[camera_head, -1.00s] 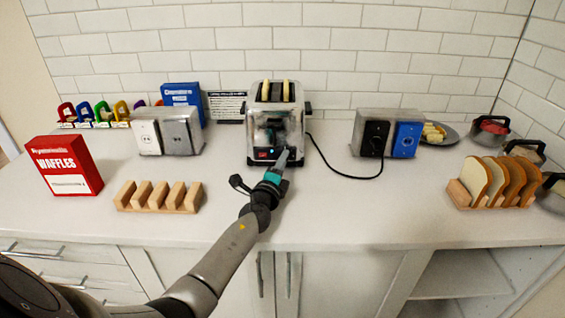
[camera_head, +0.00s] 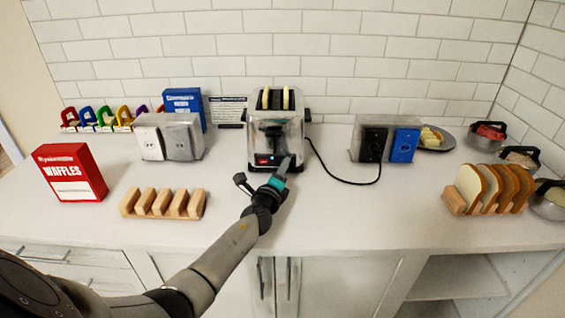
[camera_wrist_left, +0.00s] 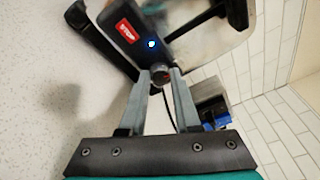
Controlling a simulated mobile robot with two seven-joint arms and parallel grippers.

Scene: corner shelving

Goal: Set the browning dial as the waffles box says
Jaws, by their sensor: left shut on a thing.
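The chrome toaster (camera_head: 275,127) stands at the back middle of the counter, with two pale slices (camera_head: 276,99) in its slots. Its lower front has a red STOP button (camera_wrist_left: 126,31) and a lit blue light (camera_wrist_left: 151,43). My left gripper (camera_head: 289,161) is at the toaster's lower right front. My right gripper is not in view.
A wooden rack (camera_head: 162,203) stands empty in front left. A socket box (camera_head: 169,137) and blue box (camera_head: 183,101) are left of the toaster. Another socket box (camera_head: 385,138) takes its cord at right. A bread rack (camera_head: 490,190) is far right.

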